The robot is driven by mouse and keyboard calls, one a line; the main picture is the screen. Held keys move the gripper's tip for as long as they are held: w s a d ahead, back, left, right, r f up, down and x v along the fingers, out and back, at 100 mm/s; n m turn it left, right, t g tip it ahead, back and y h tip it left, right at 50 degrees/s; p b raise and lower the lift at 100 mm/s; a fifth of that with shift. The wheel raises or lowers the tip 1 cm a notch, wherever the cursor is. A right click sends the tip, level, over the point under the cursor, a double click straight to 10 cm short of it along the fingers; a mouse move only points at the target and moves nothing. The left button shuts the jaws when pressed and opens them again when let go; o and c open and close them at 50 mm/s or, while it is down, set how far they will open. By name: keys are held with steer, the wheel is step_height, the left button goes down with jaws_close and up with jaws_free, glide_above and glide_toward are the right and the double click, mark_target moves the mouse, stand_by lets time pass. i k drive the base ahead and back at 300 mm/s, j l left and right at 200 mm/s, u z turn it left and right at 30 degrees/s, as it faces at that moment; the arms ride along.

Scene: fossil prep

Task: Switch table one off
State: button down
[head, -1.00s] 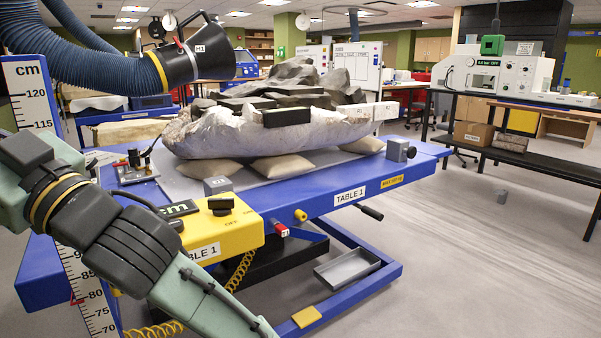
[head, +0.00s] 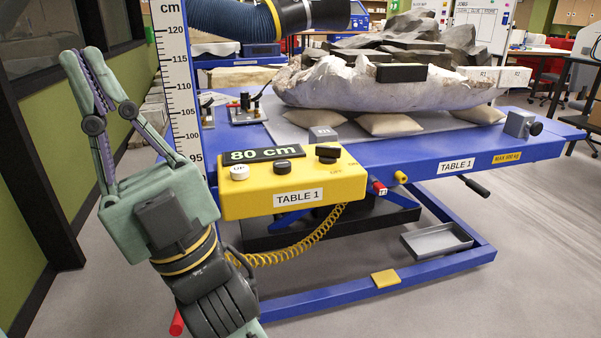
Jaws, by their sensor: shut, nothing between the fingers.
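The yellow control box (head: 350,190) labelled TABLE 1 is on the front side of the blue table one (head: 425,172). On its top are a white UP button (head: 239,172), a black button (head: 282,166) and a black rotary switch (head: 327,153) at the right. A display (head: 264,155) at the back of the box reads 80 cm. My gripper (head: 82,53) is shut and empty, pointing up, left of the height scale and well apart from the box.
A height scale (head: 175,60) stands between my gripper and the box. A plaster-jacketed fossil block (head: 370,92) rests on sandbags on the table. A red T1 tag (head: 379,188) and a black handle (head: 476,187) stick out at the front. A dark post and green wall are at left.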

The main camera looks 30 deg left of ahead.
mark_target(326, 154)
steer(key=l+u, duration=0.2)
steer(key=u, duration=0.15)
steer(key=l+u, duration=0.15)
steer(key=u, duration=0.2)
steer(key=l+u, duration=0.2)
steer(key=u, duration=0.15)
